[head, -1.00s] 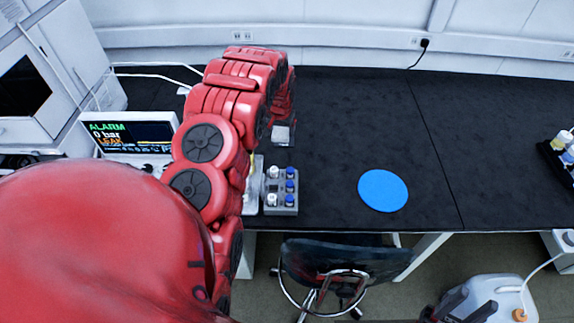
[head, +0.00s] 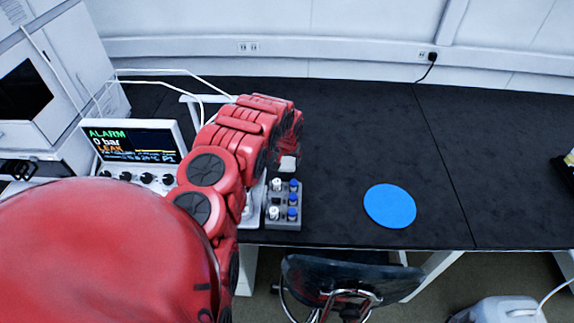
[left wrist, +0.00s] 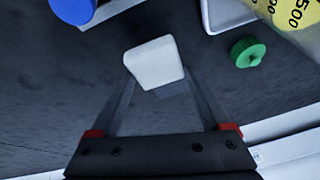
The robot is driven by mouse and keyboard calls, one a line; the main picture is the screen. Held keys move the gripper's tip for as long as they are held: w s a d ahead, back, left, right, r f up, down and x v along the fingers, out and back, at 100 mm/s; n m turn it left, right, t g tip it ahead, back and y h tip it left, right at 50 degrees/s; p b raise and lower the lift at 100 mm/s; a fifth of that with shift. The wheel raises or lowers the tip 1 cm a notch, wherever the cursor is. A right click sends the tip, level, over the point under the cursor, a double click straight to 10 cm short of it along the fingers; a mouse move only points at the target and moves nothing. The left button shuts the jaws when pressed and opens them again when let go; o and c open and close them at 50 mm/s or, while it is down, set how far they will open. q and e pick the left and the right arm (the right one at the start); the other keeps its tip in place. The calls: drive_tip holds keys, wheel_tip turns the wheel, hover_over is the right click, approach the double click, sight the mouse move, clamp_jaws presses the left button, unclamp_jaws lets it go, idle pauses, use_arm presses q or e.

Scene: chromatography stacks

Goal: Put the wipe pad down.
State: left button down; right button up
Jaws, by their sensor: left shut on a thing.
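The wipe pad is a small white block (left wrist: 155,62) in the left wrist view, between the fingertips of my left gripper (left wrist: 158,80). The gripper is shut on it. A shadow shows beside the pad over the black bench; I cannot tell whether it touches the surface. In the head view the pad (head: 288,163) shows just behind the vial rack, at the end of my red left arm, which hides much of the left gripper. My right gripper is out of view.
A grey vial rack (head: 284,222) with blue and white caps stands near the bench's front edge. A blue round mat (head: 390,206) lies to its right, with clear bench around it. A green cap (left wrist: 247,52) lies near the pad. An alarm-display instrument (head: 133,144) stands left.

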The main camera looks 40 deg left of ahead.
sight(287, 163)
use_arm(q)
drive_tip(key=shift+f+p, duration=0.45)
drive_tip(key=shift+f, duration=1.45)
drive_tip(key=shift+f, duration=0.15)
unclamp_jaws()
